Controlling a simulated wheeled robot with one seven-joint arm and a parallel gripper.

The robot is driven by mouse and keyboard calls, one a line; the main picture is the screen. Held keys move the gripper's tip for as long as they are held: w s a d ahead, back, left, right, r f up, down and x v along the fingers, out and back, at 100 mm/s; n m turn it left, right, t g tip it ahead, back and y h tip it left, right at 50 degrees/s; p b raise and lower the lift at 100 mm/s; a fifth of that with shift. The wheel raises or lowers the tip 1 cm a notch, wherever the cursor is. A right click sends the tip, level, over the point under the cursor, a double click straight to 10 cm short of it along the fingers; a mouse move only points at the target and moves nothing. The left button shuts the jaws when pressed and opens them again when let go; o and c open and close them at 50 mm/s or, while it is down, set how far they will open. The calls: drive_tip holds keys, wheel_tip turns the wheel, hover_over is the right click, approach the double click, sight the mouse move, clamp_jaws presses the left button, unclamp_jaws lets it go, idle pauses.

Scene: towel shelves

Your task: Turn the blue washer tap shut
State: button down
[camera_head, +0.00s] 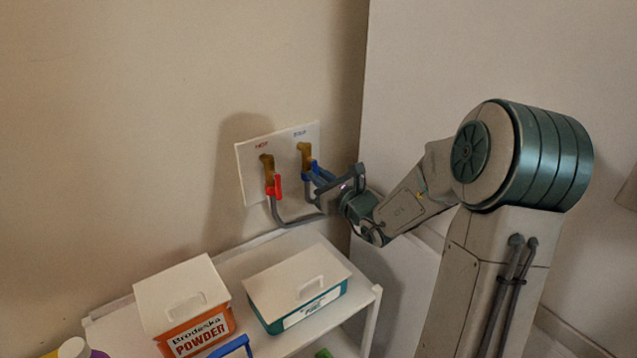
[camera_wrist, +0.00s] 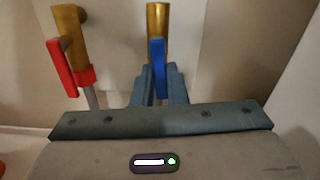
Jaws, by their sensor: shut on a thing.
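The blue washer tap has a brass body and a blue lever (camera_wrist: 157,68). In the head view the tap (camera_head: 305,160) sits on a white wall plate (camera_head: 250,177), on the right side under a blue label. My gripper (camera_wrist: 158,85) is shut on the blue lever, with one finger on each side of its lower part. In the wrist view the lever points down along the brass body. In the head view my gripper (camera_head: 316,180) reaches the tap from the right and partly hides its lower end.
The red tap (camera_head: 270,177) is close on the left, with a grey hose below. A white shelf (camera_head: 250,252) below carries an orange powder box (camera_head: 205,330) and a teal box (camera_head: 310,310) with a white lid. A white panel stands to the right.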

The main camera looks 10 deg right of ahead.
drive_tip(key=r+n+b, duration=0.1)
drive_tip(key=n+b, duration=0.4)
drive_tip(key=b, duration=0.4)
drive_tip(key=d+r+n+b, duration=0.1)
drive_tip(key=n+b, duration=0.5)
drive_tip(key=b, duration=0.4)
drive_tip(key=w+d+n+b, duration=0.1)
drive_tip(key=n+b, duration=0.4)
drive_tip(key=b, duration=0.4)
drive_tip(key=shift+d+r+n+b, duration=0.25)
drive_tip(key=shift+r+n+b, duration=0.05)
drive_tip(key=shift+r+b, duration=0.1)
drive_tip(key=shift+r, duration=0.1)
drive_tip(key=c, duration=1.4)
unclamp_jaws()
drive_tip(key=shift+c, duration=0.2)
drive_tip(key=v, duration=1.4)
